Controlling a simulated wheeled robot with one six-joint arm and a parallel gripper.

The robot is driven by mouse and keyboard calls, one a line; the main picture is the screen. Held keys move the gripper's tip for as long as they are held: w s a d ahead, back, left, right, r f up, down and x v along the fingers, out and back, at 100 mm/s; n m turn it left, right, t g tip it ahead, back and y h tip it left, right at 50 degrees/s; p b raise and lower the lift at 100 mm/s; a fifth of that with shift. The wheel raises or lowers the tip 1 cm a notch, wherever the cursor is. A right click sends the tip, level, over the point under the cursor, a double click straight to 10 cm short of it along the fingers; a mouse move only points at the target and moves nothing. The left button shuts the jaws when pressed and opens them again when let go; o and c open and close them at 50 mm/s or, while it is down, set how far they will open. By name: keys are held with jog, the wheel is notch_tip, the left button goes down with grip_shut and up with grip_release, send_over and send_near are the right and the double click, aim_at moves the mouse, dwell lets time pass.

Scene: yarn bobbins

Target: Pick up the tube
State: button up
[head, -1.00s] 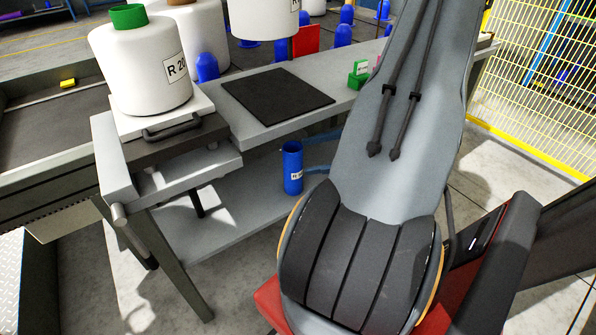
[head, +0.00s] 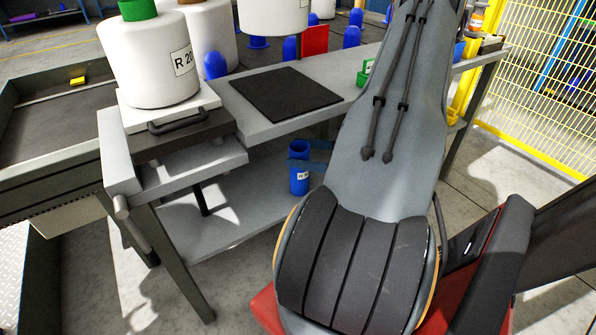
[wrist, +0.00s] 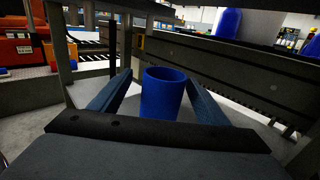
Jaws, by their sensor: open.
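The blue tube (head: 299,179) stands upright on the lower shelf of the workbench in the head view, with a white label on its side. In the wrist view the open-topped tube (wrist: 162,95) stands between the two blue fingers of my gripper (wrist: 155,97). In the head view the fingers (head: 310,157) show at the tube's upper part. The tube's lower part is hidden in the wrist view by my gripper's body.
The lower shelf (head: 225,215) lies under the bench top (head: 345,100), close above my gripper. A white bobbin (head: 152,65) with a green core stands on a scale (head: 170,110) at the left. A black mat (head: 287,94) lies on the bench. A yellow fence (head: 545,90) stands at the right.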

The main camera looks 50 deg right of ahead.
jog(key=x, duration=0.4)
jog(key=shift+w+d+f+b, duration=0.1)
jog(key=shift+w+b, duration=0.2)
jog(key=shift+b, duration=0.1)
jog(key=c, duration=1.4)
